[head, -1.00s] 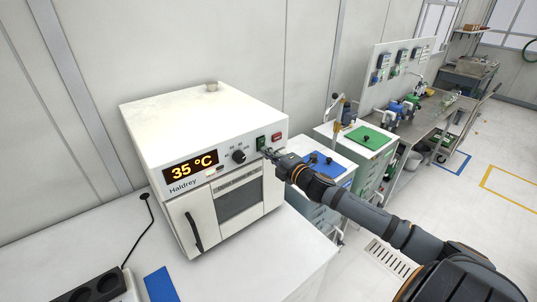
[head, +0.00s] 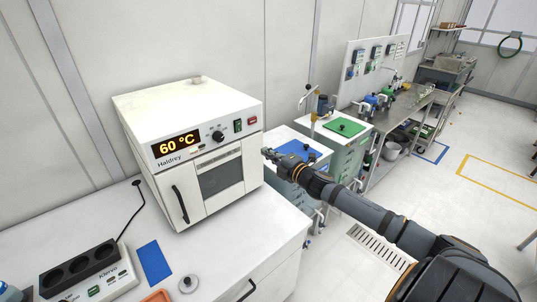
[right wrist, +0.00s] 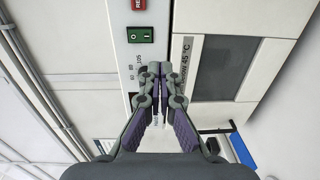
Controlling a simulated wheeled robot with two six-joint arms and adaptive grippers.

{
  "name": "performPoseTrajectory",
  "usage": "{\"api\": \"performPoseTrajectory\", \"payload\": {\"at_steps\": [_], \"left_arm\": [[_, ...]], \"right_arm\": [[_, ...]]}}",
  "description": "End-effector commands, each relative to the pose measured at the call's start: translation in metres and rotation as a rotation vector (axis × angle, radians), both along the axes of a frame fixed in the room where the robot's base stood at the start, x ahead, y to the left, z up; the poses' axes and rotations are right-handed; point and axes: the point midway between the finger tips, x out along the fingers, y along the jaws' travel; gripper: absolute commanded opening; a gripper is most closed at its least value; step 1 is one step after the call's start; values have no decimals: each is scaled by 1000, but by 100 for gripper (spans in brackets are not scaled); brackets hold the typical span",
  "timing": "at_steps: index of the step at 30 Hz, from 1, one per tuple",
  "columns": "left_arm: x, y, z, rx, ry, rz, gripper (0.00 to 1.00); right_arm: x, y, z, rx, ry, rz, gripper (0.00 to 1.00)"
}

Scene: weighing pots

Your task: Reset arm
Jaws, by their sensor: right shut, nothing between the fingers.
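My right gripper (head: 268,153) is shut and empty, just to the right of the white oven's front edge in the head view. In the right wrist view its closed fingers (right wrist: 155,72) point at the oven's front panel, apart from it as far as I can tell. The oven (head: 195,150) stands on a white bench, its door shut. Its display (head: 176,144) reads 60 °C. A dark knob (head: 218,136), a green switch (head: 238,126) and a red button (head: 252,121) sit beside the display. The green switch also shows in the right wrist view (right wrist: 140,36). My left gripper is not in view.
Open floor lies at the right.

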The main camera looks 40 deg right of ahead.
Motion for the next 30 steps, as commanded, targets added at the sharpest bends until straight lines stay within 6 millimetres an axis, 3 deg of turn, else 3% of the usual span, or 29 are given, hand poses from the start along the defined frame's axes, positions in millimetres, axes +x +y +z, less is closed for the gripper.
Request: {"api": "performPoseTrajectory", "payload": {"at_steps": [10, 14, 18, 21, 24, 30], "left_arm": [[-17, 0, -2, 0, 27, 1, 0], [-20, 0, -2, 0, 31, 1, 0], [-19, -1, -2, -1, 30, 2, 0], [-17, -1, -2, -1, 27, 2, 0], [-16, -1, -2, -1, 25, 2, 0], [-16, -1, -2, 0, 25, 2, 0]], "right_arm": [[-1, 1, -2, 6, 5, -4, 0], [-17, 16, -38, 158, 92, -93, 0], [-76, 53, -114, 513, 332, -347, 0], [-124, 77, -150, 707, 488, -515, 0], [-165, 96, -171, 840, 609, -646, 0], [-233, 128, -190, 1024, 798, -854, 0]]}}
